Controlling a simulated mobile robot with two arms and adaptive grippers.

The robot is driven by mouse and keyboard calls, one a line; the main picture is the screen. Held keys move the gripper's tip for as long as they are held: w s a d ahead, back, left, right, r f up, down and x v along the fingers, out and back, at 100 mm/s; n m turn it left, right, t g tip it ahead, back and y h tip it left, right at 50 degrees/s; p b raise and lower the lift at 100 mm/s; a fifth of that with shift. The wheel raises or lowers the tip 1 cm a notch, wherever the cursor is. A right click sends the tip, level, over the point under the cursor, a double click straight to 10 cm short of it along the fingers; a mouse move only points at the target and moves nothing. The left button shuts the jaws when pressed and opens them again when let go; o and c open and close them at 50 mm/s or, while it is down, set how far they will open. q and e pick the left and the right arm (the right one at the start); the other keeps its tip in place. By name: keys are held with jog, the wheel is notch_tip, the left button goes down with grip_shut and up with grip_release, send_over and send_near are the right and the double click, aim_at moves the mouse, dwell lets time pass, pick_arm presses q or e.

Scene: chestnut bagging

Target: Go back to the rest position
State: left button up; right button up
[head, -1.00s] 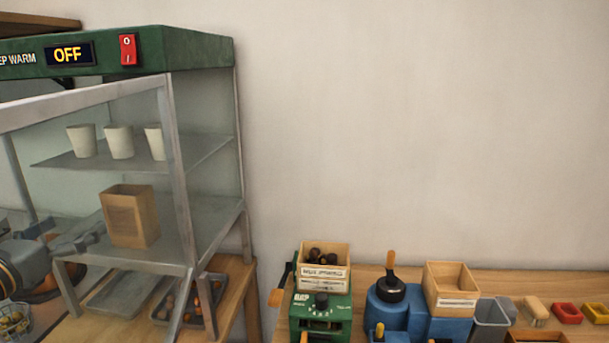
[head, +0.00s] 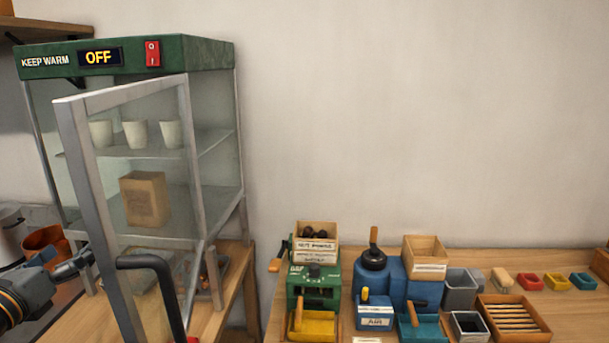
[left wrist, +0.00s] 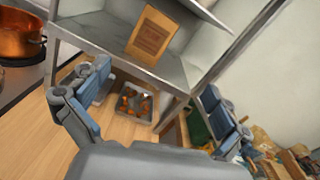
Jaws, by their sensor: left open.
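My left gripper (head: 72,265) is at the left edge of the head view, to the left of the open glass door. In the left wrist view its two fingers stand wide apart with nothing between them, so the gripper (left wrist: 155,95) is open. The brown paper bag (head: 146,199) stands upright on the lower shelf of the warming cabinet (head: 205,58), apart from the gripper. The bag also shows in the left wrist view (left wrist: 153,33). My right gripper is in neither view.
The cabinet's glass door (head: 72,190) stands open with its black handle (head: 158,270) toward me. White cups (head: 135,134) stand on the upper shelf. A copper pot (left wrist: 20,40) is at the left. Green (head: 314,283) and blue (head: 392,285) machines stand on the right table.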

pick_arm(q)
jog(key=s+d+f+n+g+y, duration=0.1)
jog(key=s+d+f+n+g, duration=0.1)
jog(key=f+n, duration=0.4)
jog(key=s+d+f+n+g+y, duration=0.2)
jog(key=s+d+f+n, duration=0.1)
jog(key=f+n, duration=0.4)
jog(key=s+d+f+n+g+y, duration=0.1)
jog(key=s+f+n, duration=0.4)
jog(key=f, duration=0.6)
jog(key=shift+d+n+g+y, duration=0.4)
jog(key=shift+d+n, duration=0.45)
jog(key=shift+n, duration=0.25)
jog(key=s+d+f+n+g+h, duration=0.2)
jog(key=s+d+f+n+g, duration=0.2)
jog(key=s+d+f+n, duration=0.45)
jog(key=s+d+f+n+g+h, duration=0.25)
jog(key=s+d+f+g, duration=0.2)
jog(key=s, duration=0.65)
notch_tip(320, 180, down, 27)
jog(key=s+g, duration=0.2)
jog(key=s, duration=0.1)
jog(key=s+a+f, duration=0.2)
jog(key=s+f, duration=1.2)
jog(key=s, duration=0.1)
jog(key=shift+s+a+f+g+y, duration=0.25)
jog(key=shift+s+f+g+y, duration=0.1)
jog(key=shift+g, duration=0.1)
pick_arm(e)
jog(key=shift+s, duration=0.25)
